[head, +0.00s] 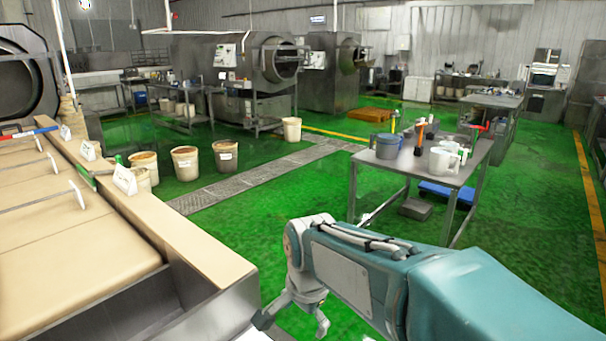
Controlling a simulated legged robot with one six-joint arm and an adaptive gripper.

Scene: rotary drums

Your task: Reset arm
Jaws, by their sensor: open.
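My arm reaches in from the lower right in the head view, bent so that its end points down over the green floor. My gripper (292,318) is at the bottom middle, with its fingers spread open. Nothing shows between the fingers. It hangs just right of the steel corner of the large wooden-topped bench, and I cannot tell whether it touches it.
The wooden-topped bench (192,229) fills the left. A metal table (400,163) with mugs and tools stands beyond my arm. Several buckets (228,155) stand left of the floor grating (240,180). Rotary drums (280,62) are at the back. Green floor is clear in the middle.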

